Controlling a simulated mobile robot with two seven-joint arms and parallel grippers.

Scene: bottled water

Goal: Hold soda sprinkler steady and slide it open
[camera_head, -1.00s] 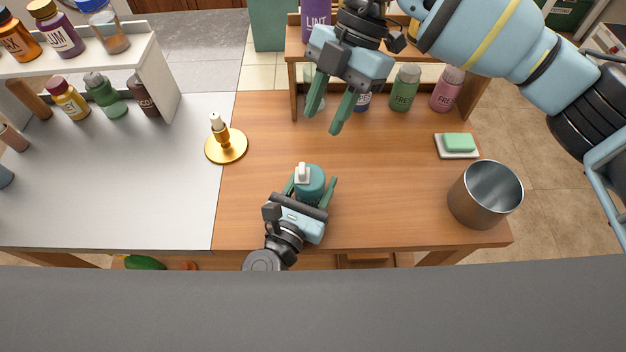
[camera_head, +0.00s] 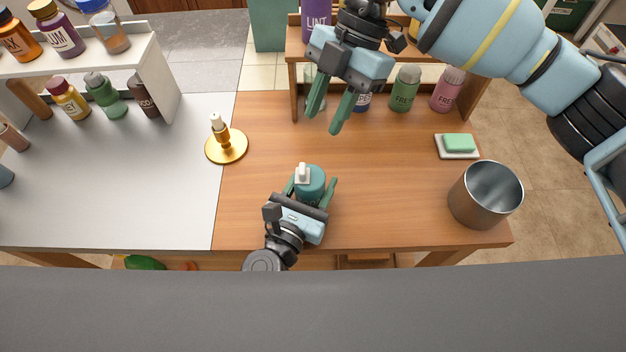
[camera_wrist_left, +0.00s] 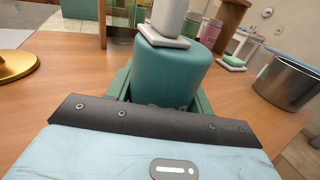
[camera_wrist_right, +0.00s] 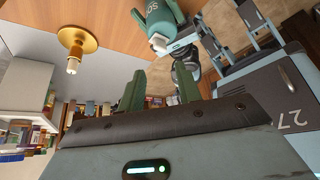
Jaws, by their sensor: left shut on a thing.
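The soda sprinkler is a teal bottle (camera_head: 311,190) with a white top (camera_head: 302,173), upright on the wooden table near its front edge. My left gripper (camera_head: 313,188) is shut on the bottle, one finger on each side. The left wrist view shows the teal body (camera_wrist_left: 170,72) between the fingers and a white square cap piece (camera_wrist_left: 168,22) on top. My right gripper (camera_head: 335,106) is open and empty, above and behind the bottle. The right wrist view shows the bottle (camera_wrist_right: 160,22) beyond its spread fingers (camera_wrist_right: 160,90), with partial lettering on its side.
A gold stand with a white-tipped top (camera_head: 226,146) is at the left. A metal bucket (camera_head: 485,194) and a green soap on a white dish (camera_head: 458,144) are at the right. Green (camera_head: 405,88) and pink (camera_head: 447,90) bottles stand at the back. The table's middle is clear.

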